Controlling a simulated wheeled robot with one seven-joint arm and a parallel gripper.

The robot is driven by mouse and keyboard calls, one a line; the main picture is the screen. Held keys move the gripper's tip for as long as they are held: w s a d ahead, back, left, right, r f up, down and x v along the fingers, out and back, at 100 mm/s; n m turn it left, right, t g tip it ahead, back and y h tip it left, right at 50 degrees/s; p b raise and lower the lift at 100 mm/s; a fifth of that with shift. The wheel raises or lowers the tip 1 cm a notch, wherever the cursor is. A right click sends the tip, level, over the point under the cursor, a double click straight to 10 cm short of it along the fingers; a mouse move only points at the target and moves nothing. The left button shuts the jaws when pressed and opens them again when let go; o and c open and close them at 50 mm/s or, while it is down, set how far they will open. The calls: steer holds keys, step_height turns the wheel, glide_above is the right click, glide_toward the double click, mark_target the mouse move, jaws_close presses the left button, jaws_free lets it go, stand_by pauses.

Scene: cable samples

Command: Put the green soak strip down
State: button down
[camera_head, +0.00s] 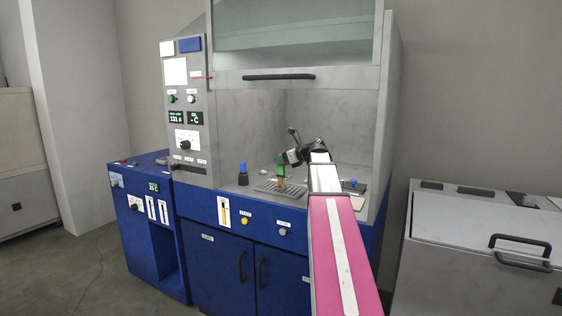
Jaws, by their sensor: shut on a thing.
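My arm reaches into the fume hood, and my gripper (283,165) is at its far end above the worktop. My gripper is shut on a small green strip (281,171), which hangs down from it. An amber piece shows just below the green, over or at the grey slotted rack (262,190). I cannot tell whether the strip touches the rack. The fingers are small and partly hidden by the dark wrist.
A dark bottle with a blue cap (242,175) stands left of the rack. A dark item with a blue top (353,184) and a pale flat sheet (358,204) lie right of my arm. The raised glass sash (290,35) is above. The hood's side walls bound the space.

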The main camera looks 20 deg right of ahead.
steer(key=shift+f, duration=0.15)
steer(key=c, duration=0.9)
jaws_free()
steer(key=v, duration=1.2)
